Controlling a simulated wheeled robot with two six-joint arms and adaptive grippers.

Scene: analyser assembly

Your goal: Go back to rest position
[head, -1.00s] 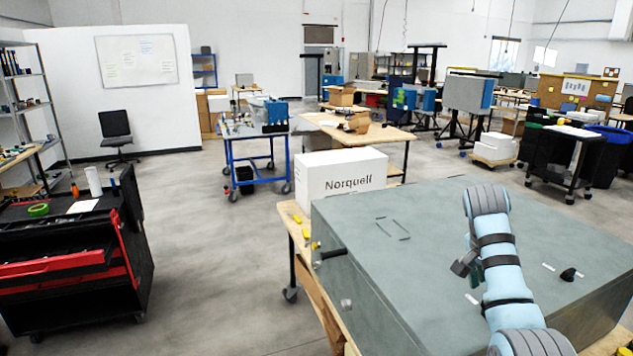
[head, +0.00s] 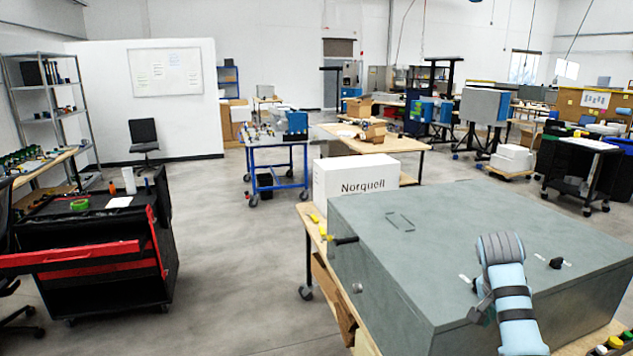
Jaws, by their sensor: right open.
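My right arm comes up from the bottom right in front of the large grey analyser housing (head: 440,235). My right gripper (head: 479,311) is small and dark beside the arm's blue tube, seen against the housing's near part. It is open, and I see nothing held in it. Its fingertips are partly hidden by the arm. My left arm and left gripper are out of view. The housing rests on a wooden workbench (head: 308,212), with a dark handle-like part (head: 345,240) on its left edge and a small black knob (head: 556,263) on its top.
A white Norquell box (head: 350,188) stands behind the housing. A red and black tool cart (head: 90,255) stands at the left, with open floor (head: 240,260) between it and the bench. A blue-framed table (head: 275,150) stands farther back. Coloured caps (head: 615,343) show at the bottom right.

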